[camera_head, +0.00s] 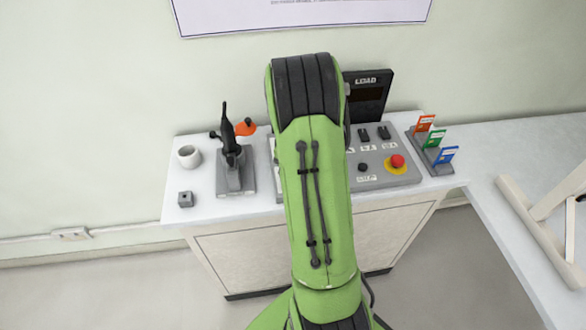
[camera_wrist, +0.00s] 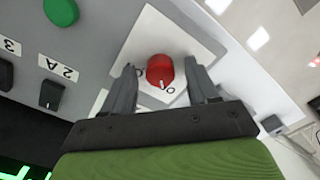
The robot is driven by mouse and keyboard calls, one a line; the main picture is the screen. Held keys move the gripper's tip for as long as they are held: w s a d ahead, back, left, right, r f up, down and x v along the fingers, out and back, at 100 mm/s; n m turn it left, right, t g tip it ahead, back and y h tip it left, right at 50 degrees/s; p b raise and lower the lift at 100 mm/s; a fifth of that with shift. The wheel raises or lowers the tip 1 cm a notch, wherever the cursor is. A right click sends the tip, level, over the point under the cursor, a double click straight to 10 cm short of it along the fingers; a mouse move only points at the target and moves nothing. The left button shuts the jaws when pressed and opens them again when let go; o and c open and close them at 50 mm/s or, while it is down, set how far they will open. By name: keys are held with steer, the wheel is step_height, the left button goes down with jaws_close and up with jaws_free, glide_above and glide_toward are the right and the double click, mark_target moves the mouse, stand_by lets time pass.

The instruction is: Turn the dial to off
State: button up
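The dial (camera_wrist: 160,70) is a red knob on a white plate (camera_wrist: 148,34) in the wrist view. A white pointer line on it faces the lower edge of the picture, close to an O-like mark; another small mark is at its left. My gripper (camera_wrist: 160,68) is open, with one finger on each side of the dial and a visible gap at both sides. In the head view my green arm covers the dial and my gripper.
The grey control panel (camera_head: 378,178) has black switches and a red emergency button (camera_head: 397,161) at its right. A green button (camera_wrist: 61,12) and black switch (camera_wrist: 50,95) lie left of the dial. A joystick (camera_head: 230,150), white cup (camera_head: 188,156) and coloured cards (camera_head: 425,124) stand nearby.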

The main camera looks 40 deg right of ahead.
steer(key=shift+r, duration=0.1)
step_height(320, 180, up, 16)
steer(key=p, duration=0.3)
steer(key=shift+f+p, duration=0.2)
steer(key=shift+p, duration=0.15)
